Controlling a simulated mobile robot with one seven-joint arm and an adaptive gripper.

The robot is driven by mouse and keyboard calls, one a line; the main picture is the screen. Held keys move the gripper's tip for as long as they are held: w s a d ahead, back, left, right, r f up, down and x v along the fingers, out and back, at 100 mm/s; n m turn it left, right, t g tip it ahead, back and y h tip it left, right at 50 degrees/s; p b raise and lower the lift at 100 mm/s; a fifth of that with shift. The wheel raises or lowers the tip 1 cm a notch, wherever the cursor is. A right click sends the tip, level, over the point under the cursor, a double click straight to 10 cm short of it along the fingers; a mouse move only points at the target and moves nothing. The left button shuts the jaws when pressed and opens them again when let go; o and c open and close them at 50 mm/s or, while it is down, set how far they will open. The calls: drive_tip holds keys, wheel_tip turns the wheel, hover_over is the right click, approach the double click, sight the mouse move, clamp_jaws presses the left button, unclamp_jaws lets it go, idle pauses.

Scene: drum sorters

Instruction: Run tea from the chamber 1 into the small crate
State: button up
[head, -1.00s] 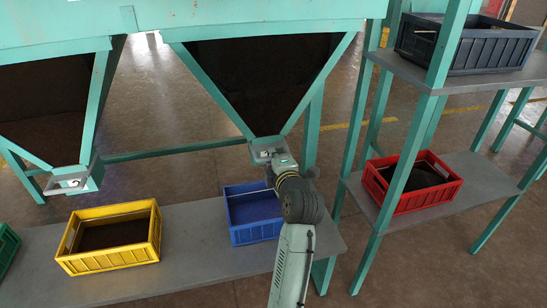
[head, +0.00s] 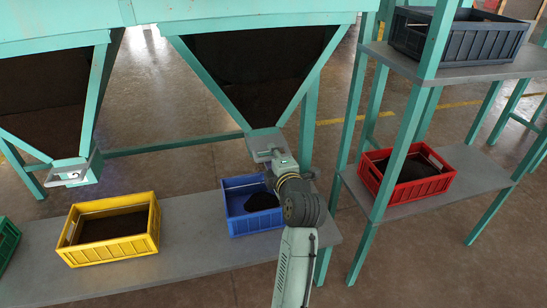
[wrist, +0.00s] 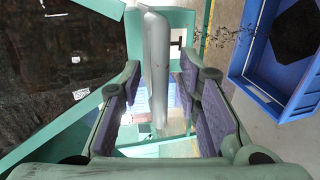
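The chamber (head: 258,75) above my arm is a green-framed hopper with dark tea behind its front. A grey outlet with a gate (head: 262,143) is at its bottom. The blue crate (head: 240,187) stands below the outlet, partly hidden by my arm, with a dark heap of tea (head: 262,201) in it. In the wrist view the crate (wrist: 262,92) is at the right, and dark specks hang in the air beside it. My gripper (wrist: 158,95) is open, its purple-padded fingers on either side of a grey handle (wrist: 156,65), with gaps visible. In the head view my gripper (head: 283,170) is at the outlet.
A yellow crate (head: 112,262) with dark contents stands on the grey bench (head: 185,250) under the left chamber (head: 50,110). A green crate (head: 5,245) is at the left edge. A red crate (head: 405,197) and a dark crate (head: 460,42) stand on the right rack.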

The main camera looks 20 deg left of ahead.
drive_tip(key=v, duration=0.7)
drive_tip(key=shift+s, duration=0.2)
drive_tip(key=shift+d, duration=0.15)
idle(7.0)
